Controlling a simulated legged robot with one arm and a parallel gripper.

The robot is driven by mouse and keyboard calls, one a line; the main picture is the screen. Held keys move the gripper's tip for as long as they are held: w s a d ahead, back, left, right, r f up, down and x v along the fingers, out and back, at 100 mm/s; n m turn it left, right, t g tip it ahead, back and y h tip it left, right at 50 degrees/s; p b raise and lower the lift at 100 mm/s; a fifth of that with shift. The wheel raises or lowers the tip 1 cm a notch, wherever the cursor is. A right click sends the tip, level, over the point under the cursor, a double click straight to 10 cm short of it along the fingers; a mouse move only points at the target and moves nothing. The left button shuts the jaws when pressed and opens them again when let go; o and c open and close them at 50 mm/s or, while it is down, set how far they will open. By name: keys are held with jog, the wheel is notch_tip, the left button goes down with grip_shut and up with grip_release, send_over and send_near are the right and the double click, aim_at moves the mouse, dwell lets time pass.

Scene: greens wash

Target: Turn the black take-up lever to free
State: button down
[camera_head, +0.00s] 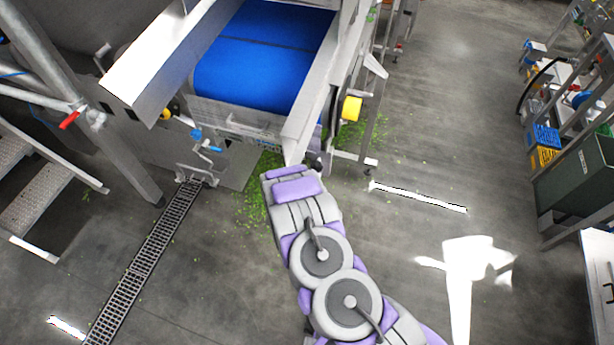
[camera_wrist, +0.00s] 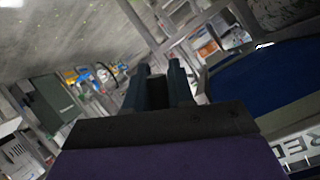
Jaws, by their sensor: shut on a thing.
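My arm reaches up the middle of the head view to the lower right corner of the conveyor frame (camera_head: 305,125). My gripper (camera_head: 315,164) is mostly hidden there by my own wrist. In the wrist view my gripper (camera_wrist: 158,70) shows two dark fingers close together, shut on a dark piece (camera_wrist: 157,88) between them. I take this piece to be the black take-up lever, but its shape and the position it is turned to cannot be made out. The blue belt (camera_head: 260,62) lies just above the gripper and also shows at the right of the wrist view (camera_wrist: 265,82).
A yellow part (camera_head: 351,108) sits on the frame's right side. Green scraps (camera_head: 255,200) litter the floor below the conveyor. A floor drain (camera_head: 145,265) runs at left. A green bin (camera_head: 575,185) stands at right. The floor right of my arm is open.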

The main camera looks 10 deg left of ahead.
jog(key=shift+s+d+f+n+h, duration=0.15)
jog(key=shift+d+f+n+h, duration=0.05)
jog(key=shift+d+n+h, duration=0.6)
jog(key=shift+s+d+f+n+h, duration=0.1)
jog(key=shift+d+f+n+h, duration=0.1)
jog(key=shift+d+n+h, duration=0.55)
jog(key=shift+a+n+y, duration=0.1)
jog(key=shift+n+y, duration=0.15)
jog(key=c, duration=1.1)
grip_release()
jog(key=shift+w+a, duration=0.1)
jog(key=shift+r, duration=0.1)
jog(key=p+v, duration=0.3)
jog(key=v, duration=1.4)
jog(key=shift+a, duration=0.15)
